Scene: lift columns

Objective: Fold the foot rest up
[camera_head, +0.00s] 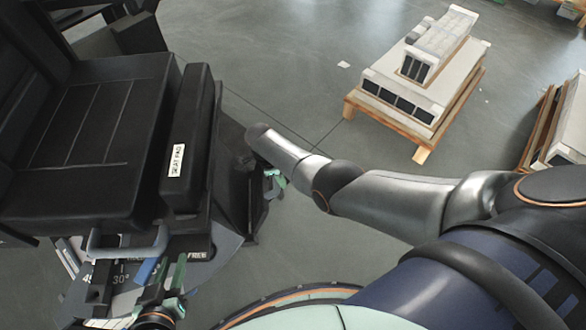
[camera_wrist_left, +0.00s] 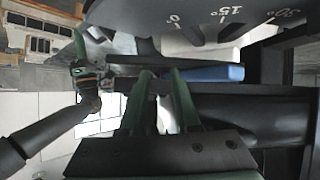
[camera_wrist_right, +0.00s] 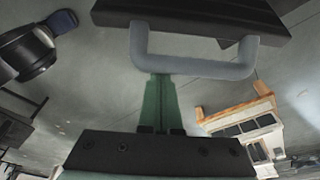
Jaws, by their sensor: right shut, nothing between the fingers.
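The black foot rest panel (camera_head: 240,185) hangs at the front of the black seat (camera_head: 95,120). In the right wrist view a grey U-shaped handle (camera_wrist_right: 190,66) sticks out from a black panel (camera_wrist_right: 200,14). My right gripper (camera_wrist_right: 161,76) is shut and empty, its green fingertips right at the handle bar; whether they touch is unclear. It shows small beyond the panel in the head view (camera_head: 274,182) and in the left wrist view (camera_wrist_left: 82,50). My left gripper (camera_wrist_left: 162,72) is open below the angle dial (camera_wrist_left: 225,15), near a blue lever (camera_wrist_left: 215,73). In the head view it is low left (camera_head: 165,284).
Another grey handle (camera_head: 130,246) is on the seat's near side, above the angle scale. A pallet with pale boxes (camera_head: 415,85) stands at the back right, and another pallet (camera_head: 560,125) at the right edge. The floor between seat and pallets is clear.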

